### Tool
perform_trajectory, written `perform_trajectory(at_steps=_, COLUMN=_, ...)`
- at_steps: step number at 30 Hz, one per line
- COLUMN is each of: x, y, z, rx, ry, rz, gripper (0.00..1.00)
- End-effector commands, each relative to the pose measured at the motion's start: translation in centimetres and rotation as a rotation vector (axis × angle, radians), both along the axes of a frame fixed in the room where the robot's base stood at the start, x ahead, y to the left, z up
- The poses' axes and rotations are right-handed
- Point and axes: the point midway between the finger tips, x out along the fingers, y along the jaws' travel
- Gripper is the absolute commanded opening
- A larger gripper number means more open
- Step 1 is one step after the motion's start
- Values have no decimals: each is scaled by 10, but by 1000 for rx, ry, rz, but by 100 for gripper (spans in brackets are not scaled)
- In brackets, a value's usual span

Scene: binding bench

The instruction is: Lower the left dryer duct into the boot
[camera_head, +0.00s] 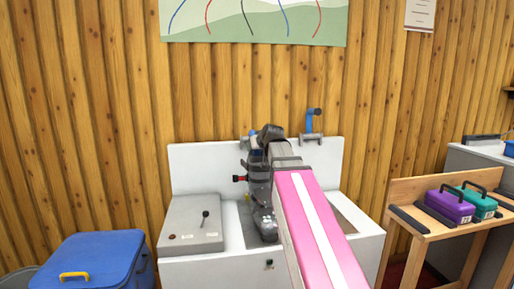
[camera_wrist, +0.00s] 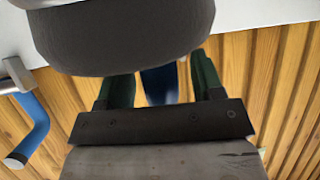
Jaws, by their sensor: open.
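A grey boot (camera_head: 265,222) stands in the bay of the white dryer bench (camera_head: 205,160), partly hidden by my arm. The left dryer duct is blue; only a bit of it (camera_head: 246,142) shows in the head view beside my wrist. In the wrist view a blue piece (camera_wrist: 158,88), apparently that duct, lies between the two green fingers of my gripper (camera_wrist: 162,80). The fingers stand apart, with no clear contact on it. A large dark grey rounded shape hides the fingertips; I cannot tell what it is.
The right blue duct (camera_head: 313,122) stands upright on its bracket, and shows in the wrist view (camera_wrist: 35,125). A grey box with a lever (camera_head: 192,225) fills the bench's left side. A blue bin (camera_head: 100,262) is left; a wooden stand (camera_head: 410,190) with purple and teal cases is right.

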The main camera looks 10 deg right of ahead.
Motion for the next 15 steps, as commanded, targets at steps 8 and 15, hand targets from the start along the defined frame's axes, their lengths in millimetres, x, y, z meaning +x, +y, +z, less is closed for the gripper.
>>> perform_trajectory(at_steps=8, x=-30, y=-5, z=15, rx=0, ry=-3, rz=-1, gripper=61)
perform_trajectory(at_steps=15, x=-68, y=-13, z=35, rx=0, ry=-2, rz=-1, gripper=61)
